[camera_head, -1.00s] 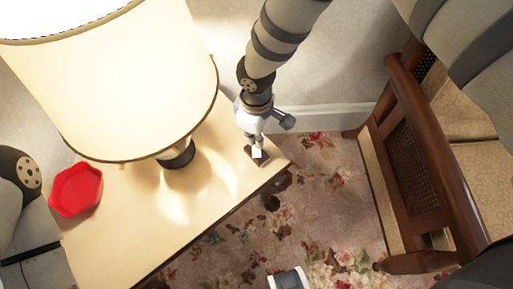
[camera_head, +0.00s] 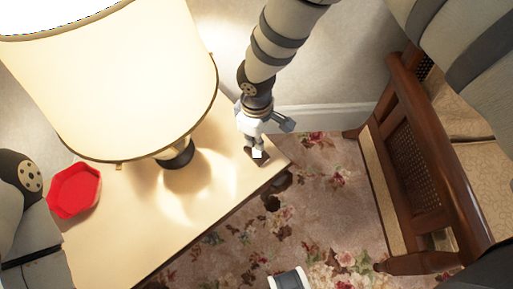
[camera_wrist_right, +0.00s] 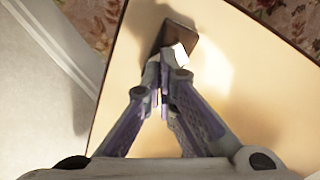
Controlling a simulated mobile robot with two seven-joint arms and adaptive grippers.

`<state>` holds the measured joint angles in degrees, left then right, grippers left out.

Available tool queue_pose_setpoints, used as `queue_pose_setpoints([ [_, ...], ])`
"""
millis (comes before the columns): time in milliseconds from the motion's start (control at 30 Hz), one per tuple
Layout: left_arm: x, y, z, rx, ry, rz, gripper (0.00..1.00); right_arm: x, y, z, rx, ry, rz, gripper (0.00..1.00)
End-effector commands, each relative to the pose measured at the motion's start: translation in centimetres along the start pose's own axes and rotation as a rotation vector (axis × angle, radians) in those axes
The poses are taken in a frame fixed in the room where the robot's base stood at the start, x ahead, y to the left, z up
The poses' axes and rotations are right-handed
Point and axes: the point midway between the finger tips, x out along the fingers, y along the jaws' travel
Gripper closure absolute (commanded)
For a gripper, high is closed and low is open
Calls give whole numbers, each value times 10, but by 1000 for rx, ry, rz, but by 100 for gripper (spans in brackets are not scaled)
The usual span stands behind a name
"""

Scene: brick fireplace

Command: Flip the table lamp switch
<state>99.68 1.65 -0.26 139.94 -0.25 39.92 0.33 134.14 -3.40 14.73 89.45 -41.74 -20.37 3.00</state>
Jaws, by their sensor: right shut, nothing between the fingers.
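The table lamp (camera_head: 125,85) is lit, with a large cream shade and a dark foot on the table at the left of the head view. The lamp switch is a small dark plate (camera_head: 249,152) with a white rocker (camera_head: 260,154) near the table's right corner. The plate (camera_wrist_right: 178,34) and rocker (camera_wrist_right: 181,52) also show in the right wrist view. My right gripper (camera_head: 253,142) is shut and empty, its fingertips (camera_wrist_right: 165,58) right at the switch and partly covering it. I cannot tell whether they touch the rocker. My left gripper is out of view.
A red octagonal dish (camera_head: 75,190) lies on the left part of the pale table (camera_head: 125,235). A wooden chair with cane panels (camera_head: 425,175) stands at the right. Flowered carpet (camera_head: 325,215) lies between them, and a wall with white skirting (camera_head: 320,118) is behind.

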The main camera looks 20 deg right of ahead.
Motion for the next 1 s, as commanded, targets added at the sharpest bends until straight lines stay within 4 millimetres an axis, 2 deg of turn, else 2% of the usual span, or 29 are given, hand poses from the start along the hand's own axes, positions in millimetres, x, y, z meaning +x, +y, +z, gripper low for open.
queue_pose_setpoints([
  [633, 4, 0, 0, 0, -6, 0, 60, 8, 0, 0, 0, 1, 0, 100],
  [767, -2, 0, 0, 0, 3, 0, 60, 0, 0, -1, 1, 2, 2, 100],
  [1000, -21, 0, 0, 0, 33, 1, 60, -28, 1, -1, 0, 5, 4, 100],
])
